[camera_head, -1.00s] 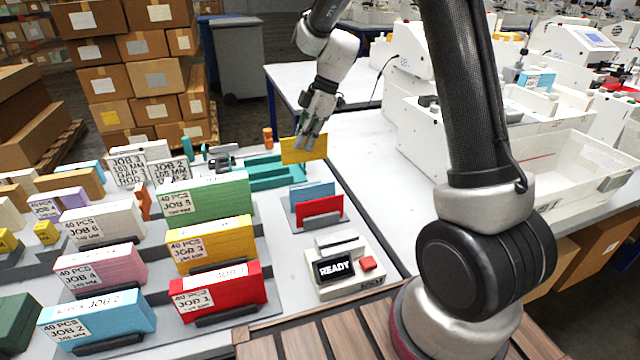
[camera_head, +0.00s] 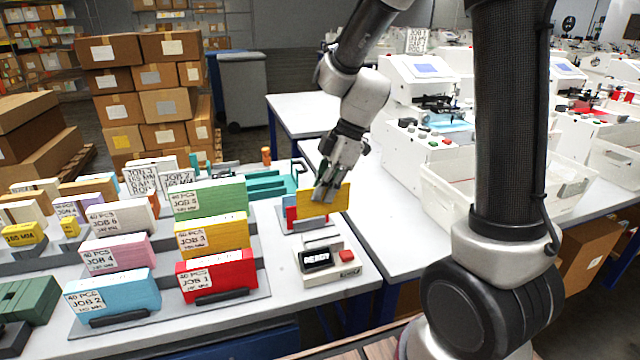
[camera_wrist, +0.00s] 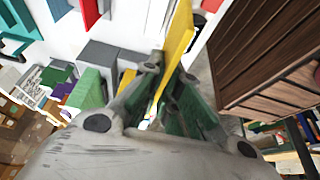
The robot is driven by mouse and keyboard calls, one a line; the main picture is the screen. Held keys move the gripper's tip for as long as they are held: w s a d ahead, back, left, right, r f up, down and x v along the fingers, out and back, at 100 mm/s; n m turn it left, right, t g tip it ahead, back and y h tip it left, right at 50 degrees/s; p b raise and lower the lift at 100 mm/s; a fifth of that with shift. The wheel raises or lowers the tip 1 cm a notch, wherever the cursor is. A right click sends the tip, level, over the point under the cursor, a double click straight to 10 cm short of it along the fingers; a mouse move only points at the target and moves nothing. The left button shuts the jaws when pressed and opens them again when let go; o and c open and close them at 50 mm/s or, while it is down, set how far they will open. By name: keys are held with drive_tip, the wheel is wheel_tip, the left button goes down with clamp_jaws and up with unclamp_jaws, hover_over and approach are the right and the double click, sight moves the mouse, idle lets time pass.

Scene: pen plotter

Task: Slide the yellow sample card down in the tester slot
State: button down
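My gripper (camera_head: 325,192) is shut on the yellow sample card (camera_head: 337,199) and holds it upright by its upper left part. The card also shows in the wrist view (camera_wrist: 178,45), pinched between the two fingers (camera_wrist: 165,95). The tester (camera_head: 326,260) is a small white box near the table's front edge, with a dark display and a red button (camera_head: 347,255). The card is above and behind the tester, apart from it. The display text is blurred. The slot in the tester's top is hard to make out in the head view.
A holder with a red card (camera_head: 291,213) and a blue card stands just behind the held card, partly hidden by it. Stacks of coloured job cards, such as the red JOB 1 stack (camera_head: 216,272), fill the table to the left. A white bin (camera_head: 450,195) stands at the right.

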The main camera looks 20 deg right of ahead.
sight(342, 186)
drive_tip(key=shift+f, duration=0.1)
drive_tip(key=shift+w+f, duration=0.1)
drive_tip(key=shift+f, duration=3.3)
drive_tip(key=shift+f, duration=1.9)
drive_tip(key=c, duration=1.6)
unclamp_jaws()
drive_tip(key=shift+o, duration=0.2)
drive_tip(key=v, duration=1.2)
